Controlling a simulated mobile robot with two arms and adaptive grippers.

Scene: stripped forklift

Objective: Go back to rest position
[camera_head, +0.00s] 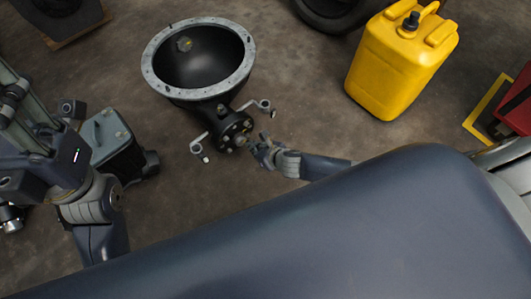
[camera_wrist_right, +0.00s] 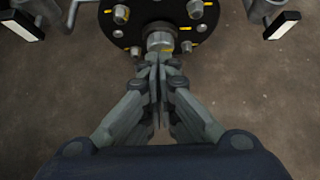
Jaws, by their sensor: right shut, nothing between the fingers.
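My right gripper (camera_head: 258,150) reaches toward the black flanged end (camera_head: 235,130) of a bell-shaped housing in the head view. In the right wrist view its fingers (camera_wrist_right: 158,68) are together with nothing between them. Their tips are close to the round central stub (camera_wrist_right: 161,40) of the flange; I cannot tell whether they touch. My left gripper (camera_head: 18,115) is at the left edge of the head view, partly cut off, and its fingers are not clear enough to judge.
The housing's wide grey rim (camera_head: 151,80) faces up. Small brackets (camera_head: 199,148) stick out beside the flange. A grey boxy unit (camera_head: 112,135) stands beside my left arm. A yellow canister (camera_head: 395,65) stands at upper right, a red object (camera_head: 518,105) at far right. Floor between is bare.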

